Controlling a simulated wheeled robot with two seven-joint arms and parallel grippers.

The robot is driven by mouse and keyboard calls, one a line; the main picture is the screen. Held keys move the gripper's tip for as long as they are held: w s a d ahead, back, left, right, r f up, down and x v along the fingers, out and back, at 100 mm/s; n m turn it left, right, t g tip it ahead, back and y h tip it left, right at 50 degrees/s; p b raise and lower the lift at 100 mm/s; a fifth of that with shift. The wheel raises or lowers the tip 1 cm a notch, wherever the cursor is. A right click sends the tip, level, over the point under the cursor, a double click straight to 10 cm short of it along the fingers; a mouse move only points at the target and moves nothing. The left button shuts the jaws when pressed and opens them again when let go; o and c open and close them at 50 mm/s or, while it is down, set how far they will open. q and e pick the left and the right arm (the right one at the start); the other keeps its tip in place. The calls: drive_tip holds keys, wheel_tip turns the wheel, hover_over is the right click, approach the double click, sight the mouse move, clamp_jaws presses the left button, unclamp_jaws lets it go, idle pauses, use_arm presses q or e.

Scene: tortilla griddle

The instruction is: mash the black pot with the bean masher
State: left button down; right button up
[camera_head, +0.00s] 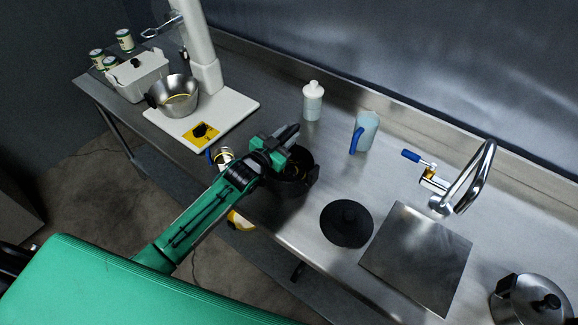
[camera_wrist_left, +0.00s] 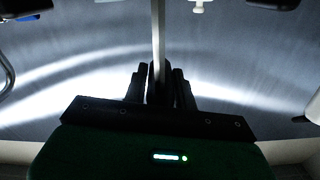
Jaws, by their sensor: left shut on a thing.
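The black pot (camera_head: 309,178) stands on the steel counter with its top open, partly hidden by my left gripper. My left gripper (camera_head: 287,138) is over the pot. In the left wrist view its fingers (camera_wrist_left: 158,85) are shut on a pale, straight rod (camera_wrist_left: 158,35), which looks like the handle of the bean masher. The masher's head is not clearly visible, and I cannot tell whether it touches the inside of the pot. My right gripper is not in view.
A black lid (camera_head: 346,230) and a square steel plate (camera_head: 415,258) lie right of the pot. A white bottle (camera_head: 313,103), a pitcher (camera_head: 368,128) and a faucet (camera_head: 468,180) stand behind. A mixer with a steel bowl (camera_head: 176,91) is at left, a lidded pot (camera_head: 528,305) at lower right.

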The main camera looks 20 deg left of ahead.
use_arm(q)
drive_tip(key=shift+w+a, duration=0.15)
drive_tip(key=shift+a, duration=0.1)
drive_tip(key=shift+f+b, duration=0.75)
drive_tip(key=shift+f, duration=0.35)
drive_tip(key=shift+r+p, duration=1)
drive_tip(key=shift+r, duration=0.2)
drive_tip(key=shift+f, duration=0.1)
